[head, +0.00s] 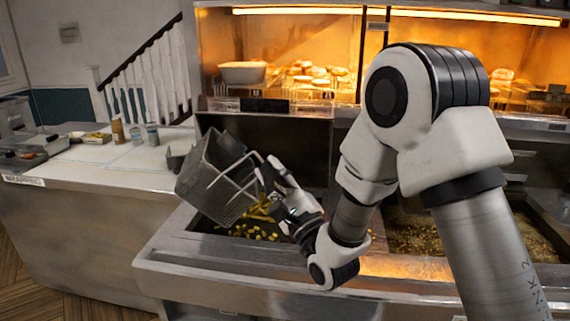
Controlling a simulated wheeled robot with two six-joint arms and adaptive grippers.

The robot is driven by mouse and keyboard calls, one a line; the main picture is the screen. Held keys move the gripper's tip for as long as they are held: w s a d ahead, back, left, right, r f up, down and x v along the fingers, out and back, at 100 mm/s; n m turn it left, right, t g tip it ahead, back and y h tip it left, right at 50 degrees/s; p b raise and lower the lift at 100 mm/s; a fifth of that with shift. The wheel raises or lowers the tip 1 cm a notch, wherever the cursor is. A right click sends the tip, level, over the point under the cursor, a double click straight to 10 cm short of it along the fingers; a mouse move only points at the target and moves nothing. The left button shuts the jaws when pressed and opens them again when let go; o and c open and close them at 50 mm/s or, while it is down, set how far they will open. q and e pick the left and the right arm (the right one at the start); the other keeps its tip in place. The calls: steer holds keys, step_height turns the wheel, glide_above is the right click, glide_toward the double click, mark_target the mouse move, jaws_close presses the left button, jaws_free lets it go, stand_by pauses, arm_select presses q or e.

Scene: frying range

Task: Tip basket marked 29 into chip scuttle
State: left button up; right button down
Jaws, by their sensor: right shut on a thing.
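A grey wire fry basket (215,180) is tilted steeply over the chip scuttle (180,246) in the head view. Its marking cannot be read. My right gripper (272,180) is shut on the basket at its right side, where the handle wires meet the fingers. Golden chips (250,228) lie in the scuttle below the basket, some close under its lower edge. The inside of the basket is mostly hidden, so I cannot tell what is in it. My left gripper is not in view.
A fryer vat (420,238) with bubbling oil lies right of the scuttle, partly behind my right arm. A lit heated cabinet (300,60) stands behind. A white counter (110,165) with small jars is at the left.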

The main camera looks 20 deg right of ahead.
steer(key=w+a+r+n+g+y+p, duration=0.1)
steer(key=a+r+n+g+p, duration=0.1)
steer(key=a+n+p, duration=0.3)
steer(key=w+a+r+n+g+y+p, duration=0.1)
steer(key=a+r+n+g+p, duration=0.1)
steer(key=a+n+p, duration=0.3)
steer(key=g+p, duration=0.1)
steer(key=p, duration=0.2)
steer(key=shift+w+g, duration=0.3)
steer(key=shift+w, duration=0.1)
steer(key=shift+w+a+f, duration=0.1)
steer(key=shift+a+f, duration=0.05)
steer(key=shift+a, duration=0.1)
